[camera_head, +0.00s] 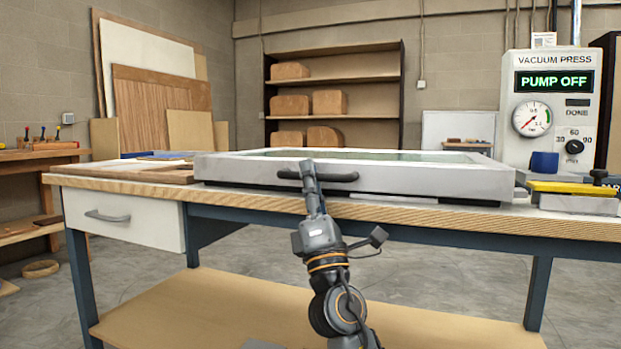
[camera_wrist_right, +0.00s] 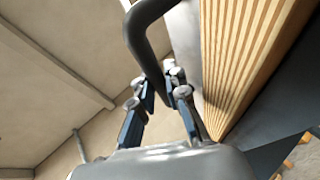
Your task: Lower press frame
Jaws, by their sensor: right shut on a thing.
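The press frame (camera_head: 420,178) is a wide pale grey frame lying low and nearly flat on the workbench, with a greenish sheet showing inside it. A dark bar handle (camera_head: 338,177) is fixed to its front side. My right gripper (camera_head: 308,168) is at the handle, left of its middle, and is shut on it. The handle also shows in the right wrist view (camera_wrist_right: 140,35), running down between the fingers of my right gripper (camera_wrist_right: 165,90). Whether the frame's underside touches the bench all round is hard to tell. My left gripper is not in view.
The workbench (camera_head: 560,228) has a wooden front edge and a drawer (camera_head: 125,215) at left. The vacuum press unit (camera_head: 548,110) at right reads "PUMP OFF". A yellow-topped block (camera_head: 575,188) and a blue item (camera_head: 545,162) sit near it. Wooden boards lie at the left end.

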